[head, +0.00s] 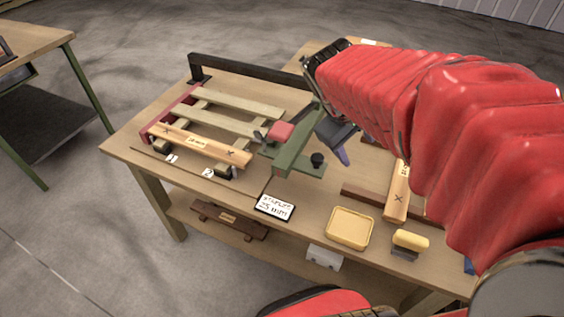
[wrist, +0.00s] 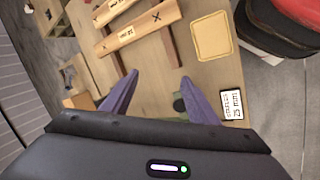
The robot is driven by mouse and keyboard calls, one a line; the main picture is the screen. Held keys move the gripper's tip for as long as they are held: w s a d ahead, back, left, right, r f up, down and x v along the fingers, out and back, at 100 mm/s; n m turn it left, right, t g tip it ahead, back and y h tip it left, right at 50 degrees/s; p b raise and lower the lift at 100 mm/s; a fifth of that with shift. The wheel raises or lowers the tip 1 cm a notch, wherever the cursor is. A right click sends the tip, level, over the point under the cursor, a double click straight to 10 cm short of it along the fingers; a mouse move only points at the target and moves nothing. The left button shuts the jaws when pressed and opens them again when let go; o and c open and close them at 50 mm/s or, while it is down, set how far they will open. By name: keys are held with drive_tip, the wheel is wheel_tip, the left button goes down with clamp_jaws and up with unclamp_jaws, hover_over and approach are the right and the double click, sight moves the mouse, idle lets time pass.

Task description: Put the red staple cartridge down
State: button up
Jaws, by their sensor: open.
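A small red block (head: 281,131), which looks like the red staple cartridge, sits at the left part of a green tool (head: 298,150) on the workbench. I cannot tell exactly how it rests there. My gripper (wrist: 160,76) has its two purple fingers apart with nothing held between them. In the head view the gripper hangs just right of the green tool, apart from the red block. In the wrist view the tool's black knob (wrist: 180,103) shows near the right finger, and the red block is out of sight.
A slatted wooden frame (head: 228,108) lies left of the green tool. A white card (head: 274,207) reading 25 mm and a yellow tray (head: 350,228) are at the front edge. A marked plank (head: 397,190) and a yellow-handled block (head: 410,240) are at the right. Bare bench lies between.

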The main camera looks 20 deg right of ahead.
drive_tip(key=s+a+m+t+y, duration=0.1)
drive_tip(key=s+a+t+y, duration=0.1)
drive_tip(key=a, duration=0.7)
drive_tip(key=s+a+r+m+t+y, duration=0.1)
drive_tip(key=s+a+m+t+y, duration=0.1)
drive_tip(key=s+a, duration=0.3)
drive_tip(key=a+y, duration=0.1)
drive_tip(key=a, duration=0.3)
drive_tip(key=shift+s+r, duration=0.15)
drive_tip(key=shift+s, duration=0.1)
drive_tip(key=shift+c, duration=0.4)
idle(0.5)
